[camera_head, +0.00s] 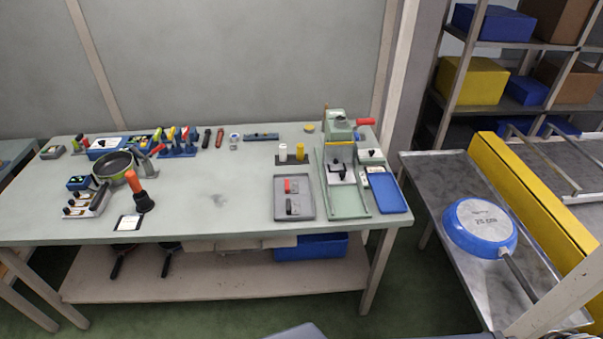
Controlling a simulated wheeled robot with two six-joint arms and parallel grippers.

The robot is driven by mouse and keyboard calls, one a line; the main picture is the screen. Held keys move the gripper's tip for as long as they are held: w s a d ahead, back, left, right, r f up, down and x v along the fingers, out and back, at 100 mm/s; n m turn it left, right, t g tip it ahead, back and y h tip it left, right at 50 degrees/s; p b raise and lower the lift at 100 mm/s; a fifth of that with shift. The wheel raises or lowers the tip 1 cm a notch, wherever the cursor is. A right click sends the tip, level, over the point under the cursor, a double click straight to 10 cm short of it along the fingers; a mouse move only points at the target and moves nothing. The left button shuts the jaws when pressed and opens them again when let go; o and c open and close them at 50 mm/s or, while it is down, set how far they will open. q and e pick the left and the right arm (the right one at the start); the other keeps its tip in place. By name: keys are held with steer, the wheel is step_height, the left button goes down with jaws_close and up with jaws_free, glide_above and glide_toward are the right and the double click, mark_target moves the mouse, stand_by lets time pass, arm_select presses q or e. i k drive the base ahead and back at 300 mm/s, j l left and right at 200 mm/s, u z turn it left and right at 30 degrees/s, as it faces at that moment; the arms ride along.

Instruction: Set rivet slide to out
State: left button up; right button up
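A pale green riveting press (336,127) stands at the right end of the workbench, with a red-handled lever (364,122) pointing right. A light metal block with black parts (341,173), probably the slide, sits on the press's base track (347,205), toward its rear under the press head. It is too small to tell its exact setting. Neither of my grippers shows in the head view.
A grey tray (307,211) with red and black handled pieces lies left of the press, and a blue tray (387,192) right of it. A blue pan (480,227) lies upside down on the metal conveyor table. The bench (215,205) middle is clear.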

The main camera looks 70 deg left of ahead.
mark_target(341, 175)
steer(key=j+u, duration=0.1)
steer(key=u, duration=2.05)
steer(key=i+j+u, duration=0.15)
steer(key=i, duration=0.15)
steer(key=i+u, duration=0.15)
steer(key=i, duration=0.15)
